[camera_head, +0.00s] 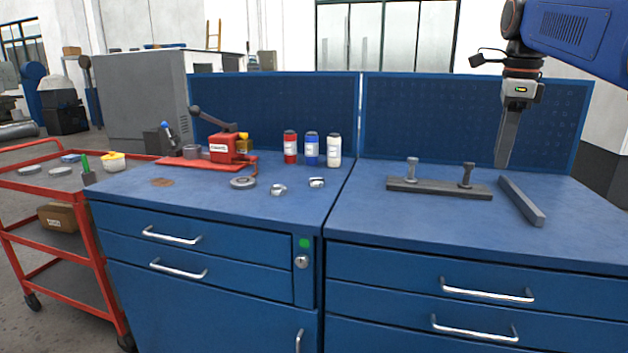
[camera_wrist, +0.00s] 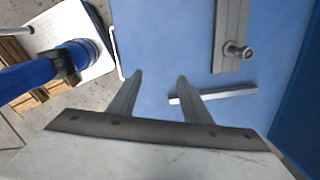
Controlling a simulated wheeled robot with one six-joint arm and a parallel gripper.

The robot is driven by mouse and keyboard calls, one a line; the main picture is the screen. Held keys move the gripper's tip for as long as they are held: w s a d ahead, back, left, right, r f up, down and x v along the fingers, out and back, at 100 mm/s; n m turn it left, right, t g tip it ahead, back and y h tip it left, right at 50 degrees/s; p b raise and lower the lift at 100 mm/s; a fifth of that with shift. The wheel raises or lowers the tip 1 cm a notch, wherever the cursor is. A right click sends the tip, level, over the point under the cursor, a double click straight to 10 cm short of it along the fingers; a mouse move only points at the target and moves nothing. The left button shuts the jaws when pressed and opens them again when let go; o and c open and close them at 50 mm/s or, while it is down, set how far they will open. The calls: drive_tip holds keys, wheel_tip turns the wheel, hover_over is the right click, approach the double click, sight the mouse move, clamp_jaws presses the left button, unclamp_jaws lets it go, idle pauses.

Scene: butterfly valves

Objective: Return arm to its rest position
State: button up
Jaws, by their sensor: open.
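My gripper (camera_head: 502,160) hangs from my blue arm at the right of the head view, fingers pointing down above the right workbench. In the wrist view both fingers of my gripper (camera_wrist: 157,78) stand apart with nothing between them. A grey bar (camera_head: 522,200) lies loose on the bench below and to the right of the fingertips; the same bar appears beyond the fingers in the wrist view (camera_wrist: 215,94). A dark fixture plate (camera_head: 438,188) with two upright bolts lies left of the gripper; one end of it shows in the wrist view (camera_wrist: 231,30).
A blue pegboard (camera_head: 440,115) stands behind the right bench. The left bench holds a red fixture (camera_head: 215,155), bottles (camera_head: 311,150) and metal rings (camera_head: 243,183). A red cart (camera_head: 60,190) stands at the far left. The right bench's front (camera_head: 400,230) is clear.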

drive_tip(key=s+a+f+n+t, duration=0.1)
drive_tip(key=s+a+f+n, duration=0.2)
drive_tip(key=s+f+n, duration=0.5)
drive_tip(key=s+a+f+n+t, duration=0.1)
drive_tip(key=s+a+f+n, duration=0.3)
drive_tip(key=s+f+n, duration=0.4)
drive_tip(key=s+a+f+n+t, duration=0.1)
drive_tip(key=s+a+f+n, duration=0.2)
drive_tip(key=s+f+n, duration=0.5)
wheel_tip(320, 180, down, 8)
drive_tip(key=shift+s+a+t, duration=0.3)
drive_tip(key=shift+a+t, duration=0.05)
drive_tip(key=shift+t, duration=0.05)
